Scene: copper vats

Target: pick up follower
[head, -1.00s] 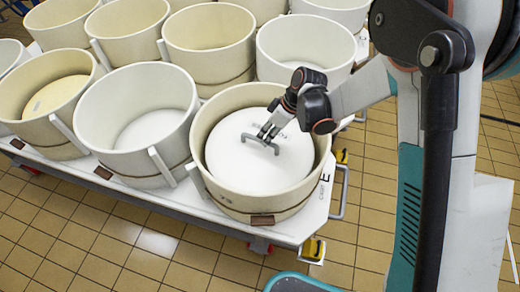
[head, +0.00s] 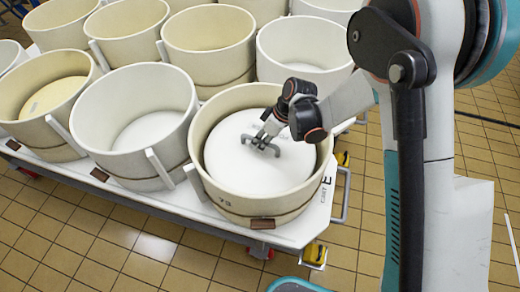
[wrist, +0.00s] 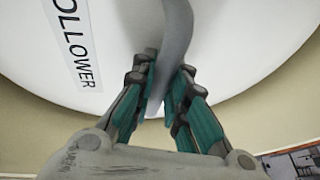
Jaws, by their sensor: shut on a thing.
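The follower (head: 235,168) is a white round disc with a grey bar handle (head: 262,146) on top. It sits inside the cream vat at the front right corner of the cart, surrounded by the vat's wall. My gripper (head: 265,140) reaches down from the right and is shut on the handle. In the wrist view the teal and black fingers (wrist: 160,92) close around the grey handle (wrist: 174,40), and the follower (wrist: 120,30) carries a label reading "OLLOWER", its first letter cut off. I cannot tell whether the disc is lifted off what lies beneath.
The vat (head: 255,208) around the follower stands on a white cart (head: 130,195). Several similar vats stand close on its left and behind, including an empty-looking white one (head: 135,120). Tiled floor (head: 120,250) lies clear in front of the cart.

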